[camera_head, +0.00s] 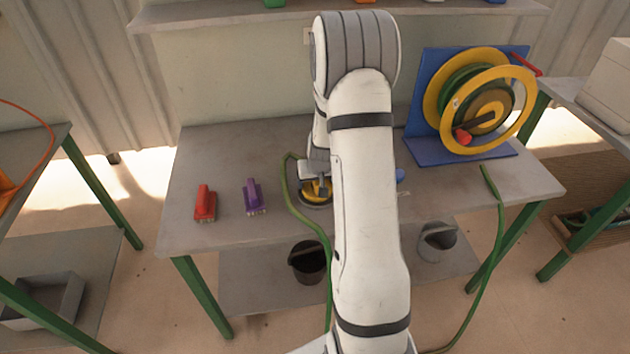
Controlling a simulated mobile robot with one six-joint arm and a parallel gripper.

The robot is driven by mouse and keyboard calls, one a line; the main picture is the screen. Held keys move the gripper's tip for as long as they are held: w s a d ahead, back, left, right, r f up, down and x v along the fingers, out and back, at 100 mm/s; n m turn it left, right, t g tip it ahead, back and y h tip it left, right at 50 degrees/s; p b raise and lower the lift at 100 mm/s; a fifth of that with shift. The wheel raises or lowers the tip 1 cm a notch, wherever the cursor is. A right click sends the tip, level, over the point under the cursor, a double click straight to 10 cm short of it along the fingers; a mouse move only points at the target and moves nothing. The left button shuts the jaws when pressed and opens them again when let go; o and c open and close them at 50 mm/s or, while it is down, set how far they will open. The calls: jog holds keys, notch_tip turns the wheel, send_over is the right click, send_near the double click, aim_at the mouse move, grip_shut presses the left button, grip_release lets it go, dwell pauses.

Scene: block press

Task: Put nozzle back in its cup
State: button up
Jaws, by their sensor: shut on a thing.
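My gripper (321,186) is low over the middle of the table, partly hidden by my own arm, and is shut on the nozzle at the end of the green hose (311,222). The nozzle itself is mostly hidden by the gripper and arm. A yellow part (313,194) shows right at the fingers, with a dark round rim under it on the tabletop. I cannot tell whether that rim is the cup, or whether the nozzle is inside it or above it.
A red brush (205,204) and a purple brush (253,197) lie left on the table (228,155). A yellow hose reel (436,90) on a blue stand is at the right. A small blue thing (400,175) peeks out beside my arm. Two buckets (308,262) (437,240) stand below.

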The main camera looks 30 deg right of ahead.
jog(key=shift+f+b, duration=0.55)
jog(key=shift+f, duration=0.1)
jog(key=o, duration=1.2)
jog(key=shift+s, duration=0.15)
jog(key=shift+o, duration=0.2)
jog(key=shift+r+p, duration=0.7)
jog(key=shift+r, duration=0.15)
jog(key=b+v, duration=0.1)
jog(key=v, duration=1)
jog(key=shift+r, duration=0.2)
jog(key=s+a+r+n, duration=0.1)
jog(key=s+a+r, duration=0.2)
jog(key=s+a, duration=0.2)
jog(key=s+a+r+n+g, duration=0.1)
jog(key=s+a+r, duration=0.3)
jog(key=s, duration=0.6)
jog(key=s+a+r+n+y, duration=0.1)
jog(key=s+a+r, duration=0.3)
jog(key=s+a, duration=0.3)
jog(key=shift+s+r, duration=0.2)
jog(key=shift+s, duration=0.1)
